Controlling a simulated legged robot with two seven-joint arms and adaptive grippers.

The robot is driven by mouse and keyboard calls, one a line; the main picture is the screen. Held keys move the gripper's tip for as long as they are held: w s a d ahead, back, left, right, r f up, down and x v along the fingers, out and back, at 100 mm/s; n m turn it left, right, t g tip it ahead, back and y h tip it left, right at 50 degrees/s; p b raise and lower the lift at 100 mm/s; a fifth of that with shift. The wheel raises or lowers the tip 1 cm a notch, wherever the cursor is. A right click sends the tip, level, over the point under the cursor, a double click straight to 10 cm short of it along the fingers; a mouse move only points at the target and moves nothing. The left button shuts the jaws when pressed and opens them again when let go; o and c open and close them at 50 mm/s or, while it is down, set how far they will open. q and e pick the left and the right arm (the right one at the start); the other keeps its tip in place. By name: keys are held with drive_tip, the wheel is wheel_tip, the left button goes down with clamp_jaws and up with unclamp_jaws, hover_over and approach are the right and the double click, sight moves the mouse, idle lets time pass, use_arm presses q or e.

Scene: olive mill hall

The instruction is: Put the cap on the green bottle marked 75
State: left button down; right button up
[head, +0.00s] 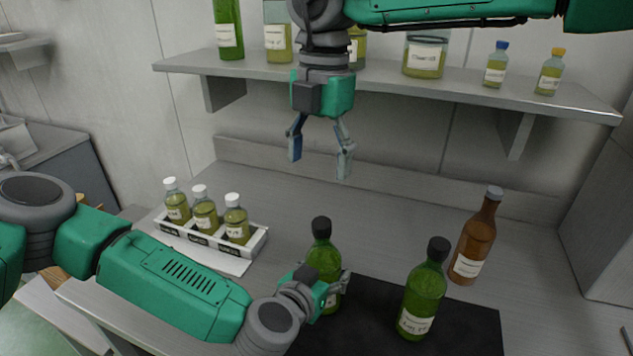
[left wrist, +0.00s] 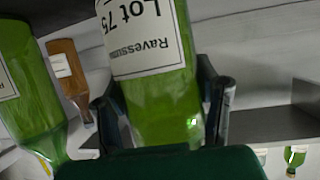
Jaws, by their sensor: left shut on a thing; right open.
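The green bottle marked 75 (head: 323,258) is upright with a black cap (head: 321,228) seated on its neck. Its label reads "Lot 75" in the left wrist view (left wrist: 150,40). My left gripper (head: 325,283) is shut around its body; in the left wrist view its fingers flank the glass. Whether the bottle's base touches the black mat (head: 470,335) cannot be told. My right gripper (head: 319,160) is open and empty, pointing down above and behind the bottle. A second green bottle (head: 423,295), also black-topped, stands to the right on the mat.
A brown bottle (head: 475,242) stands at the back right. A white rack (head: 256,241) with several small white-capped bottles stands at the left. A wall shelf (head: 385,79) holds several bottles and jars behind my right gripper. The bench between rack and brown bottle is clear towards the wall.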

use_arm(q)
drive_tip(key=shift+r, duration=0.1)
drive_tip(key=shift+c, duration=2.3)
unclamp_jaws()
drive_tip(key=v, duration=1.2)
drive_tip(key=shift+a+f, duration=0.1)
drive_tip(key=shift+f, duration=0.1)
